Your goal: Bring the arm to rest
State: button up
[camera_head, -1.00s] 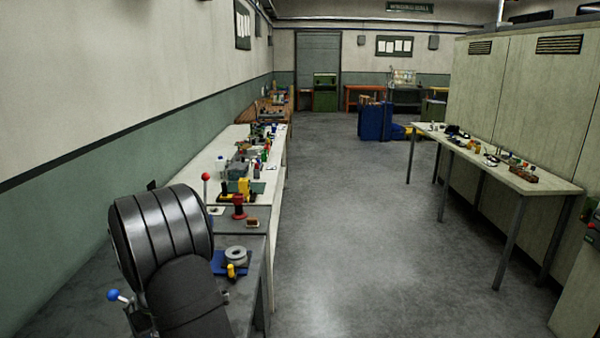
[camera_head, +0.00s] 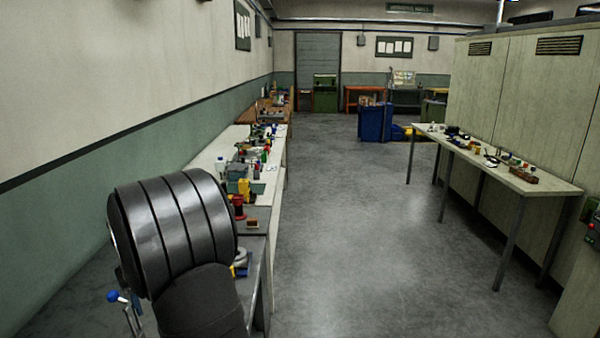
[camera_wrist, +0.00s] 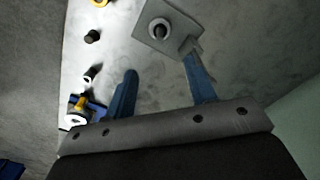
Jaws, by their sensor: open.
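My gripper (camera_wrist: 160,60) shows in the wrist view as two blue fingers spread apart, with nothing held between them. A grey square plate with a pale ring and dark centre (camera_wrist: 160,29) lies beyond the fingertips. The right finger overlaps the plate's edge in the picture; I cannot tell whether they touch. In the head view my dark banded arm (camera_head: 175,225) stands over the near end of the left bench (camera_head: 60,312). The gripper itself is hidden in that view.
The wrist view shows a white spool (camera_wrist: 76,119), a yellow piece (camera_wrist: 81,103) and a small black cylinder (camera_wrist: 92,37). The left bench continues with a red spool (camera_head: 238,206) and many small items. A right-hand table (camera_head: 540,186) stands across the clear floor aisle (camera_head: 350,220).

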notch_tip(320, 180, down, 14)
jog(key=shift+f, duration=0.2)
notch_tip(320, 180, up, 8)
jog(key=shift+r, duration=0.2)
jog(key=shift+w+d+r, duration=0.1)
jog(key=shift+w+d, duration=0.05)
jog(key=shift+d, duration=0.15)
jog(key=shift+w+d+f+m, duration=0.3)
jog(key=shift+w+d+f, duration=0.1)
jog(key=shift+w+d, duration=0.25)
jog(key=shift+s, duration=0.1)
